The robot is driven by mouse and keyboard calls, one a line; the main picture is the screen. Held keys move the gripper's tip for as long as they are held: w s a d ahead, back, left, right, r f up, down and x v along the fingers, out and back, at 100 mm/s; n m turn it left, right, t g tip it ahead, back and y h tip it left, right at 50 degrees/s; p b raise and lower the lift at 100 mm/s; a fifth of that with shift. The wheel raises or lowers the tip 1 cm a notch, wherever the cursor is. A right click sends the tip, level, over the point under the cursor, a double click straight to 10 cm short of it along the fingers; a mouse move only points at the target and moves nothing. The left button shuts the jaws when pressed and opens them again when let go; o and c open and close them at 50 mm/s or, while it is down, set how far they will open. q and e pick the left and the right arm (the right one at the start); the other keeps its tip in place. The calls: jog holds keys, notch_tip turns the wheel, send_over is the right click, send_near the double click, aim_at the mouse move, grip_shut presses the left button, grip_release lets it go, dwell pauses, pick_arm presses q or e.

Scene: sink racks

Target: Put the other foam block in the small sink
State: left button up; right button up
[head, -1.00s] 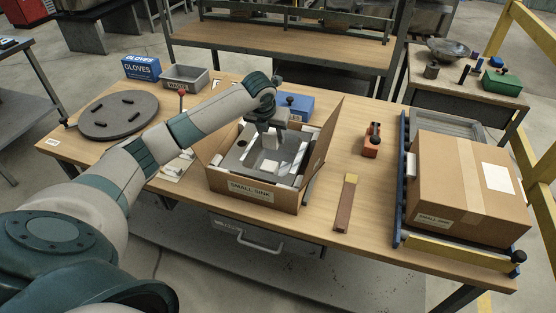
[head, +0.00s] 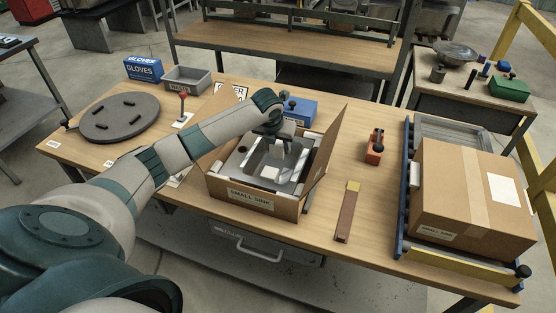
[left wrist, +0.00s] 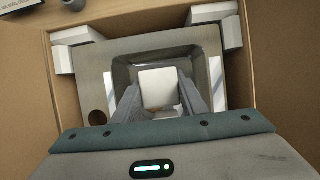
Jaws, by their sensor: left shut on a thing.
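An open cardboard box labelled small sink (head: 250,195) stands mid-table with the grey sink (head: 243,158) inside. My left gripper (head: 270,138) is over the basin, pointing down. In the left wrist view, the left gripper (left wrist: 158,98) is shut on a white foam block (left wrist: 158,86), held between its fingers above the basin of the sink (left wrist: 95,75). A pale piece (head: 270,172) shows low in the basin in the head view; I cannot tell whether it is a separate block. The arm partly hides the box's back left. My right gripper is out of view.
White corner pads (left wrist: 75,35) sit between sink and box wall. A closed box (head: 470,195) stands in a blue-and-yellow rack at right. An orange tool (head: 374,148) and a brown strip (head: 347,210) lie right of the open box. A blue bin (head: 300,110) stands behind it.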

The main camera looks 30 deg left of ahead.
aim_at(279, 167)
pick_arm(q)
jog(key=shift+f, duration=1.25)
jog(key=shift+f, duration=0.1)
notch_tip(279, 167, down, 3)
jog(key=shift+r+p, duration=0.15)
jog(key=shift+p, duration=0.5)
jog(key=shift+f, duration=0.4)
jog(key=o, duration=1)
jog(key=shift+f, duration=0.1)
jog(key=shift+r, duration=0.2)
